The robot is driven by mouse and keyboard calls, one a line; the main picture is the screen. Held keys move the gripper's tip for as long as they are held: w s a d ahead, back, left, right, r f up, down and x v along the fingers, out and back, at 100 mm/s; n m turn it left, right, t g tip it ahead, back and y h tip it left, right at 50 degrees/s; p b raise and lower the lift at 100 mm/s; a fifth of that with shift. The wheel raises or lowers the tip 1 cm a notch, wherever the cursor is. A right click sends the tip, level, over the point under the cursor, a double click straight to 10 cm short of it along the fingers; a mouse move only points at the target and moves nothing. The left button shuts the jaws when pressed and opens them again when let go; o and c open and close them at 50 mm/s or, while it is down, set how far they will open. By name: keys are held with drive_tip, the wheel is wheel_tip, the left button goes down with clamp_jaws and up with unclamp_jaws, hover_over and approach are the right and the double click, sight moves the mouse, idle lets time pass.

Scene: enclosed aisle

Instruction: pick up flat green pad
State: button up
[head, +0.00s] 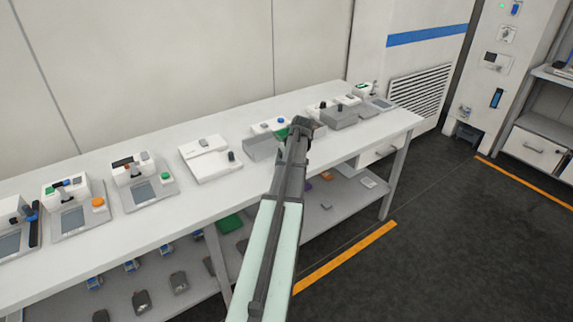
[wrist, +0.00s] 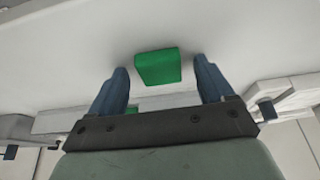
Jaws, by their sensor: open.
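A flat green pad (wrist: 158,66) shows in the wrist view as a small rounded rectangle against the white table surface. It appears between and just beyond the two blue fingers, apart from both. My gripper (wrist: 160,72) is open and empty. In the head view a bit of green (head: 282,133) shows beside my gripper (head: 300,124), over the back half of the white table (head: 215,205); my arm partly hides that spot. The gap between the fingers and the pad cannot be judged exactly.
White and grey devices stand along the table, among them a white box device (head: 208,160) and a grey block (head: 262,149) left of my gripper. Grey boxes (head: 340,117) stand to the right. A larger green flat item (head: 229,224) lies on the lower shelf. The table's front strip is clear.

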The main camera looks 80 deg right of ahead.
drive_tip(key=c, duration=1.1)
drive_tip(key=shift+c, duration=0.2)
wheel_tip(320, 180, up, 9)
drive_tip(key=shift+n, duration=0.7)
drive_tip(key=w+d, duration=0.2)
drive_tip(key=w, duration=0.1)
drive_tip(key=w+d+r, duration=0.1)
drive_tip(key=w+d, duration=0.1)
drive_tip(key=w, duration=0.1)
drive_tip(key=w+d, duration=0.1)
drive_tip(key=w, duration=0.3)
drive_tip(key=shift+d+r, duration=0.3)
drive_tip(key=shift+d, duration=0.1)
drive_tip(key=d+m, duration=0.1)
drive_tip(key=d, duration=0.1)
drive_tip(key=d+m, duration=0.1)
drive_tip(key=d, duration=0.2)
drive_tip(key=shift+d+r+m, duration=0.2)
drive_tip(key=shift+d+m, duration=0.05)
drive_tip(key=shift+m, duration=0.05)
drive_tip(key=s+d+r+m+g, duration=0.1)
drive_tip(key=s+d+m+g, duration=0.4)
drive_tip(key=m, duration=1.1)
drive_tip(key=shift+d+r+m+g, duration=0.15)
drive_tip(key=shift+r+m+g, duration=0.2)
drive_tip(key=shift+g, duration=0.35)
